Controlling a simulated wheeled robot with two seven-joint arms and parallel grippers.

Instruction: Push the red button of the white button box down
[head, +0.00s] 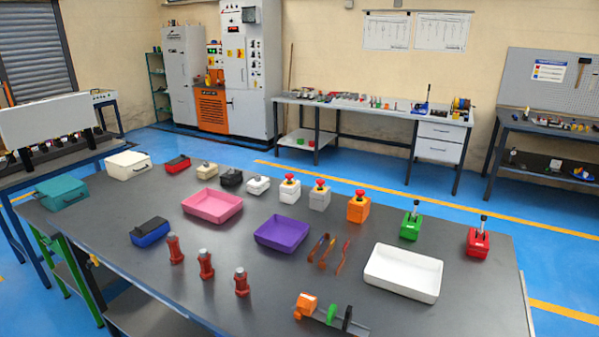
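The white button box (290,193) stands upright toward the far side of the dark table, a little left of its middle. Its red button (290,179) sits on top and looks raised, though it is small in the view. A grey button box (320,200) and an orange button box (358,210) stand in a row to its right, each with a red button on top. Neither of my grippers is in view, so no gripper shows near the white box.
A white joystick-like box (258,185) is just left. In front lie a pink tray (213,214), a purple tray (281,243) and a white tray (403,290). Green (411,228) and red (478,242) lever boxes stand right. Red posts (206,265) stand nearer.

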